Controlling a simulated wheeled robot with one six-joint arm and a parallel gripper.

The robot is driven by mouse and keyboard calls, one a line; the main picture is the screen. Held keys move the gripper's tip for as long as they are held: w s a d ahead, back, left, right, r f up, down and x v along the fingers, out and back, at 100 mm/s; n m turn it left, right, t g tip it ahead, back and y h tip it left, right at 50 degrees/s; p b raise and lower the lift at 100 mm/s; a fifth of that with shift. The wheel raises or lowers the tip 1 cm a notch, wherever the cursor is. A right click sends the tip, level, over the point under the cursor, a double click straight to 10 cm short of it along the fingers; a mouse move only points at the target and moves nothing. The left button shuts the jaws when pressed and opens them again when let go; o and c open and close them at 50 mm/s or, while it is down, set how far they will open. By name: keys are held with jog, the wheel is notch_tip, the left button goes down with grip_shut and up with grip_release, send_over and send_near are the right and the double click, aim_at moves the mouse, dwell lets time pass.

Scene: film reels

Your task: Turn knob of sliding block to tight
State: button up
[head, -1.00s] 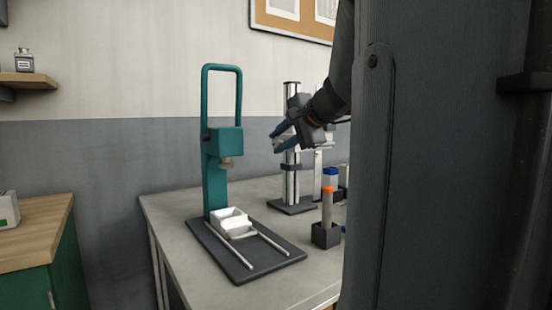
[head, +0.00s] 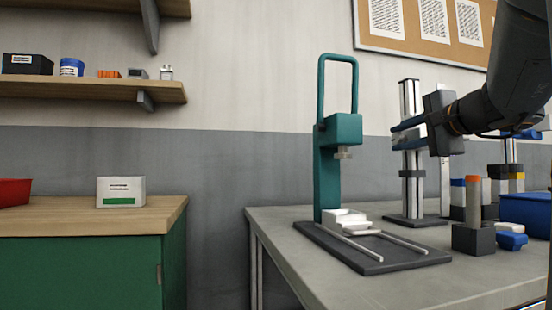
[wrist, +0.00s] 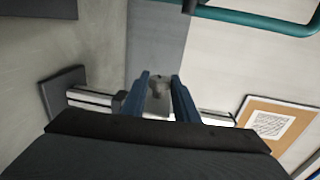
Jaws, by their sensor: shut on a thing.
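My gripper (head: 402,134) is at the upright silver column (head: 411,195) of a stand on the bench, with its blue fingers level, one above the other. In the wrist view, the fingertips (wrist: 158,82) close on a small grey knob (wrist: 158,88). The silver column (wrist: 90,98) runs across the wrist picture behind the fingers. The knob and most of the sliding block are hidden by my gripper in the head view. I cannot read any tight or loose mark. A dark collar (head: 412,173) sits lower on the column.
A teal press (head: 328,170) on a dark base (head: 375,262) with white trays (head: 346,218) stands left of the column. Dark holders (head: 473,238) and a blue bin (head: 526,212) are at the right. The bench front (head: 330,290) is clear.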

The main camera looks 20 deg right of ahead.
jog(key=shift+f+t+b, duration=0.45)
jog(key=shift+t+b, duration=0.45)
jog(key=shift+b, duration=2.3)
jog(key=t+b, duration=0.1)
jog(key=b, duration=0.2)
jog(key=shift+t+b, duration=0.4)
jog(key=shift+b, duration=0.75)
jog(key=shift+r, duration=0.1)
jog(key=o, duration=1.1)
jog(key=shift+c, duration=0.2)
